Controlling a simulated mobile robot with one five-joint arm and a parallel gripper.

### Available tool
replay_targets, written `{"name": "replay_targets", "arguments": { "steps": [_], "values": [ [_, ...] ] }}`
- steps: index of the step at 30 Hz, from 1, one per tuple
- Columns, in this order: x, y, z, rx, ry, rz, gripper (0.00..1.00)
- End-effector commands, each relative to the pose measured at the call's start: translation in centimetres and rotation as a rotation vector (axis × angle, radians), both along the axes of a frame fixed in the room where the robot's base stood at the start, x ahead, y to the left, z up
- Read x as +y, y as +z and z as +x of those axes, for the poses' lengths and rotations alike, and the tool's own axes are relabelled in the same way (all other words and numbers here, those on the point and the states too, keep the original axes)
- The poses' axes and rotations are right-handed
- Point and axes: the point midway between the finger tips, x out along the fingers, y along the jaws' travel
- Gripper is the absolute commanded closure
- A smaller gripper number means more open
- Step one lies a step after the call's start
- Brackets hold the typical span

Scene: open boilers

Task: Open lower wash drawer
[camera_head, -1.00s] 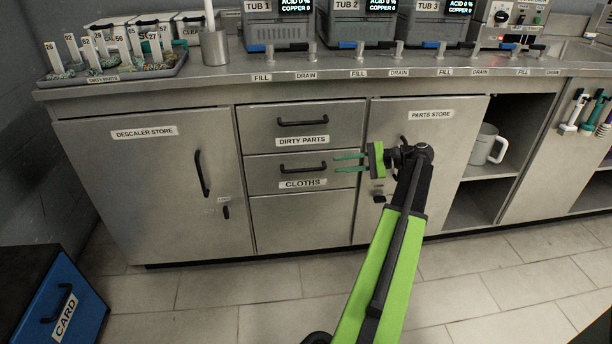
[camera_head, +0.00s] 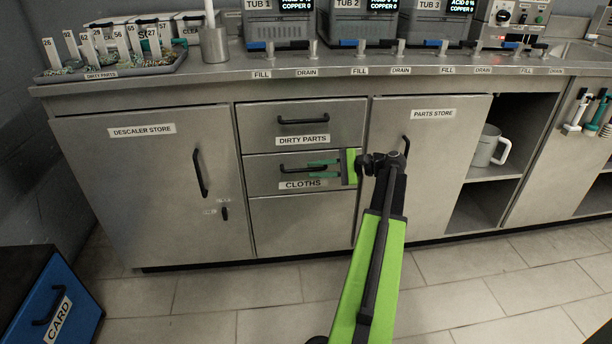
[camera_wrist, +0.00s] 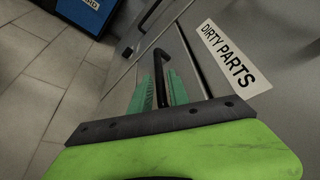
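The lower labelled drawer, marked CLOTHS (camera_head: 262,180), is closed flush in the counter front, under the DIRTY PARTS drawer (camera_head: 258,122). Its black bar handle (camera_head: 296,168) is partly behind my fingers. My gripper (camera_head: 312,168) reaches in from the right, its two teal fingers at the handle's right end. In the wrist view, the open fingers (camera_wrist: 160,80) lie one on each side of the black handle (camera_wrist: 162,64). I cannot tell whether either finger touches it.
A plain panel (camera_head: 300,224) lies below the CLOTHS drawer. The descaler store door (camera_head: 150,190) is to the left and the parts store door (camera_head: 430,180) to the right, both closed. A blue CARD bin (camera_head: 45,305) stands at lower left. The tiled floor in front is mostly clear.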

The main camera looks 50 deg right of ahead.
Motion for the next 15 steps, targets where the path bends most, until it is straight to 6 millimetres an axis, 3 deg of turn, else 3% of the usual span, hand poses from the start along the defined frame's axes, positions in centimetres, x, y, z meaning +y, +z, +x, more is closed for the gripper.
{"name": "replay_targets", "arguments": {
  "steps": [6, 15],
  "values": [
    [1.4, -0.6, 2.2, 0.0, 0.001, 0.0, 0.78],
    [1.5, -0.6, 2.5, 0.0, -0.001, 0.0, 0.78]
  ]
}}
